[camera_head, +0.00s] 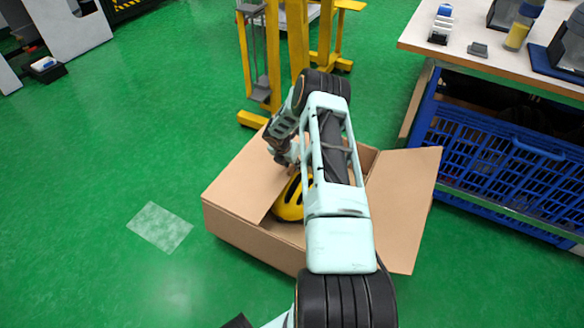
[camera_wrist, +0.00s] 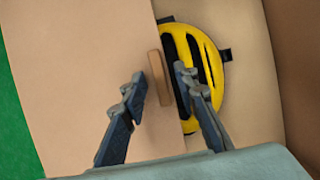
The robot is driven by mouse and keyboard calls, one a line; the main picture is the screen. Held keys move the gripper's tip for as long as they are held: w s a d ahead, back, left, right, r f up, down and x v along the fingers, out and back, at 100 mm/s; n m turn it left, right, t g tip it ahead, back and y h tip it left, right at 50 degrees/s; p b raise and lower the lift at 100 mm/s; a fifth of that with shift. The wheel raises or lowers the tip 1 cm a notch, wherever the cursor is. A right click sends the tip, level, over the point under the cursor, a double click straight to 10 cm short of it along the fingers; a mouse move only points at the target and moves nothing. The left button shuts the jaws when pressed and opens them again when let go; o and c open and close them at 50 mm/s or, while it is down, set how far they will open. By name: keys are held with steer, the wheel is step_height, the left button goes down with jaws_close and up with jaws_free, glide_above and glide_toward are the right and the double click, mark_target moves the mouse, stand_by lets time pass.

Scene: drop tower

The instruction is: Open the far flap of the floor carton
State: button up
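The open-topped floor carton (camera_head: 255,242) stands on the green floor with a yellow and black helmet (camera_head: 289,203) inside. The flap on its left side (camera_head: 240,185) lies across the left part of the opening. The flap on its right side (camera_head: 405,200) is folded outward. In the wrist view, the covering flap (camera_wrist: 85,70) fills the left and the helmet (camera_wrist: 208,60) shows past its edge. A small wooden tab (camera_wrist: 159,85) sits at that edge. My gripper (camera_wrist: 158,74) is open and empty, its fingers on either side of the tab. In the head view my arm hides the carton's middle.
A workbench (camera_head: 480,62) with blue crates (camera_head: 500,165) beneath stands at the right. A yellow steel frame (camera_head: 298,40) stands behind the carton. A pale floor patch (camera_head: 160,227) lies to the left, where the floor is clear.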

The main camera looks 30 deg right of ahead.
steer(key=shift+f, duration=0.15)
steer(key=shift+c, duration=0.3)
jaws_close()
